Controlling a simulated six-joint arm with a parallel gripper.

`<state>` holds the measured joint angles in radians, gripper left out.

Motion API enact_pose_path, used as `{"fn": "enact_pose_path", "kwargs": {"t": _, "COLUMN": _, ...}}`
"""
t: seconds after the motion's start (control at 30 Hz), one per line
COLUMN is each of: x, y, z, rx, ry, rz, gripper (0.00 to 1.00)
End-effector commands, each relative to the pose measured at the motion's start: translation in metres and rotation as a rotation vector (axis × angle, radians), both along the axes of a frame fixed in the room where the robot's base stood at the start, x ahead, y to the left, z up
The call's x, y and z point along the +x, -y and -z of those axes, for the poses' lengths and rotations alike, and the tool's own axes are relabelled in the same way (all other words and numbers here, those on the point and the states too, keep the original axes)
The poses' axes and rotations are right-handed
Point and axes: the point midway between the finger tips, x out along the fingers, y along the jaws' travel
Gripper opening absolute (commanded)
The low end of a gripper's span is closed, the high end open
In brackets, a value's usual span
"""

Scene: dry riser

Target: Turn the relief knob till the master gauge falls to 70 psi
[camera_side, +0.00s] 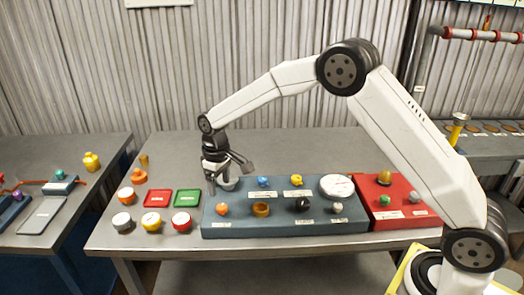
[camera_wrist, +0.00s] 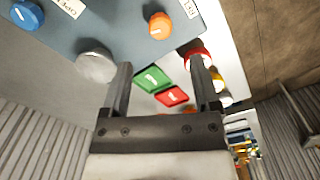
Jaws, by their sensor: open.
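My gripper (camera_side: 228,180) is open and empty above the left end of the blue-grey panel (camera_side: 240,231). Its two fingers also show in the wrist view (camera_wrist: 158,62), with nothing between them. A round grey-white piece (camera_wrist: 97,66) lies beside the left finger there and is partly hidden by the gripper in the side view. An orange knob (camera_side: 222,209) sits at the panel's front left; it also shows in the wrist view (camera_wrist: 160,26), apart from the fingers. A large white round dial (camera_side: 337,186), perhaps the master gauge, is at the panel's right; its reading is illegible.
A red panel (camera_side: 372,223) adjoins at right.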

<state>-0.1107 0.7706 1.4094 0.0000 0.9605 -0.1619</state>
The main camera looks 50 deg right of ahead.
Motion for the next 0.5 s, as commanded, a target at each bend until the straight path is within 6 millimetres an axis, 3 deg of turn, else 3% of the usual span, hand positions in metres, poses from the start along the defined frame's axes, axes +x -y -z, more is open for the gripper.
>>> {"fn": "enact_pose_path", "kwargs": {"t": 0.27, "x": 0.001, "y": -0.001, "z": 0.002, "rx": -0.001, "ry": -0.002, "rz": -0.002, "gripper": 0.79}}
{"fn": "enact_pose_path", "kwargs": {"t": 0.5, "x": 0.001, "y": 0.0, "z": 0.018, "rx": 0.0, "ry": -0.003, "rz": -0.001, "gripper": 0.79}}
